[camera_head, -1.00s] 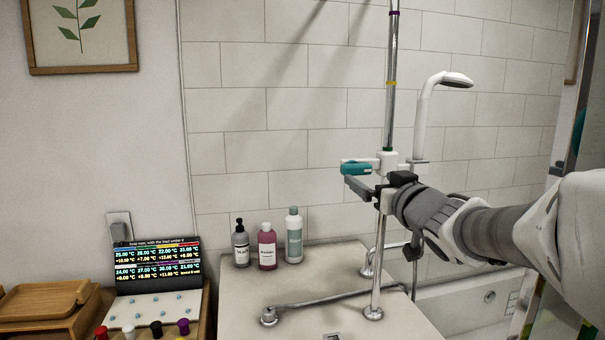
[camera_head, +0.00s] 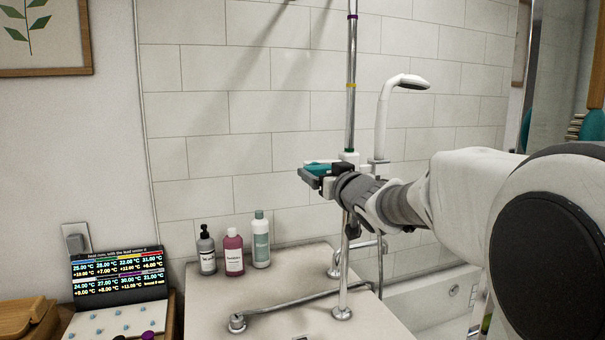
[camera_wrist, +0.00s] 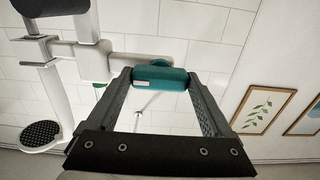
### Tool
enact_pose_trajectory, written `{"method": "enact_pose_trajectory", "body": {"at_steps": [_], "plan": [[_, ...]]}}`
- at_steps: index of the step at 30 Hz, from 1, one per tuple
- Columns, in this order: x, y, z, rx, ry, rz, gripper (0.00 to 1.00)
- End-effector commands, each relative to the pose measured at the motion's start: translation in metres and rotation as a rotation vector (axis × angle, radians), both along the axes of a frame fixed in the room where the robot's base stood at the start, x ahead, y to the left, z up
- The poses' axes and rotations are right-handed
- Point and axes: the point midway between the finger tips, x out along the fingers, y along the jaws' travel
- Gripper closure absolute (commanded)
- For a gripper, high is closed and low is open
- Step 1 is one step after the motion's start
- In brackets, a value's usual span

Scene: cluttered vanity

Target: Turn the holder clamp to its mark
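The holder clamp is a white block (camera_head: 349,157) on a vertical chrome rail (camera_head: 350,120), with a teal handle (camera_head: 318,168) pointing left. In the wrist view the teal handle (camera_wrist: 160,78) lies across the space between the fingertips. My gripper (camera_wrist: 160,80) is open wide, one finger near each end of the handle; whether they touch it I cannot tell. In the head view my gripper (camera_head: 312,180) is just below and in front of the handle and hides part of the clamp. The rail carries a purple band (camera_head: 353,16) and a yellow band (camera_head: 351,86) above the clamp.
A white shower head (camera_head: 405,82) rises right of the rail. Three bottles, grey (camera_head: 206,252), pink (camera_head: 233,253) and pale green (camera_head: 261,240), stand on the ledge (camera_head: 210,300). A chrome bar (camera_head: 290,307) runs low across it. A display (camera_head: 118,275) is at left.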

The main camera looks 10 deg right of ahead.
Motion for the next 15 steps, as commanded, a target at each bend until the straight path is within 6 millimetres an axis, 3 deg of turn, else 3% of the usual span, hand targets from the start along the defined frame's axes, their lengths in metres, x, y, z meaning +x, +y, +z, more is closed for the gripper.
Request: {"method": "enact_pose_trajectory", "body": {"at_steps": [1,8,15], "plan": [[-0.0001,0.0001,0.0000,0.000,0.000,0.000,0.31],[-0.0002,0.0000,0.0001,0.000,0.000,0.000,0.71],[-0.0003,0.0000,-0.0004,-0.022,-0.004,0.000,0.71]]}}
